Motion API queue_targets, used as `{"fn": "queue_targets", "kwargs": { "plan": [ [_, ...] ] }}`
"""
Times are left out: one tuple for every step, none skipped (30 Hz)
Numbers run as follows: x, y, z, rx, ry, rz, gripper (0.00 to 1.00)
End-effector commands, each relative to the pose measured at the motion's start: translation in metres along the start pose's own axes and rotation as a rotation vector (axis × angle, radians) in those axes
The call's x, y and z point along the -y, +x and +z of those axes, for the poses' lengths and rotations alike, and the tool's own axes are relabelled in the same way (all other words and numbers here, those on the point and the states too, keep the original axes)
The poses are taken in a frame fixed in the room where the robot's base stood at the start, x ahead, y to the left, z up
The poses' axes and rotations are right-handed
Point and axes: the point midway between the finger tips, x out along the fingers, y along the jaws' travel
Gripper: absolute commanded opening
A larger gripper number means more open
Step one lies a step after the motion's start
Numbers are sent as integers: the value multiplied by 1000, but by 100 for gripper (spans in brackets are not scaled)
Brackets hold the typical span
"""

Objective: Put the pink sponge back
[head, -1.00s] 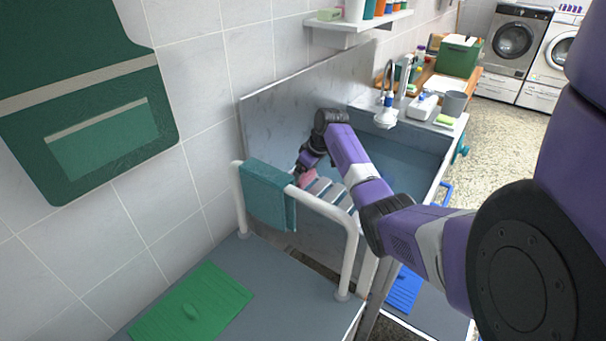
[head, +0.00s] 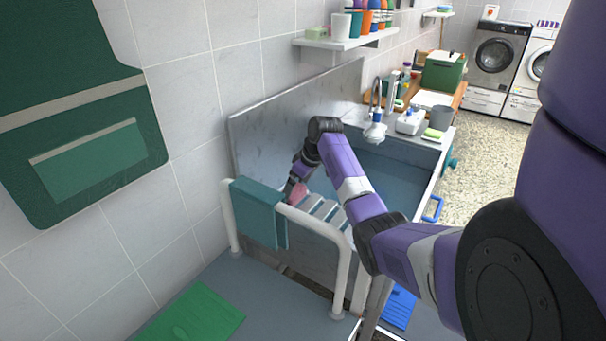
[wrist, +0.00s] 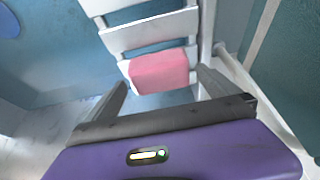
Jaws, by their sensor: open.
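The pink sponge (wrist: 160,71) lies on a white slatted rack (wrist: 150,32) inside the tub in the wrist view. In the head view the sponge (head: 299,192) shows beside my gripper (head: 290,188), at the near end of the slats. My gripper (wrist: 162,84) is open, with one finger toward each side of the sponge and the sponge ahead between them. I cannot tell whether either finger touches it. The fingertips are small and partly hidden in the head view.
A white rail (head: 338,262) with a teal towel (head: 258,211) stands at the tub's near end. A faucet (head: 376,125) and a green sponge (head: 432,134) are at the far end. A wall shelf (head: 345,40) holds cups. A green mat (head: 192,318) lies in front.

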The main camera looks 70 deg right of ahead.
Motion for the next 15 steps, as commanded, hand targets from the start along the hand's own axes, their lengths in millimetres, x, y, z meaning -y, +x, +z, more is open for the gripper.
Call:
{"fn": "queue_targets", "kwargs": {
  "plan": [
    [-1,-11,-1,-4,-1,3,100],
    [-1,-18,0,-4,-1,4,100],
    [-1,-26,-1,-5,-1,4,100],
    [-1,-32,-1,-4,-1,4,100],
    [-1,-38,0,-4,-2,4,100],
    [-1,-46,0,-3,-2,4,100],
    [-1,-52,-1,-4,-2,4,100],
    [-1,-57,0,-3,-2,3,100],
    [-1,-64,-1,-4,-2,4,100],
    [0,-68,0,-2,-2,3,100],
    [-1,-72,-1,-3,-2,3,100],
    [0,-76,-1,-2,-2,3,100],
    [0,-79,-1,-2,-2,2,100],
    [0,-82,-1,-2,-1,2,100],
    [0,-84,-1,-2,-1,2,100]
  ]
}}
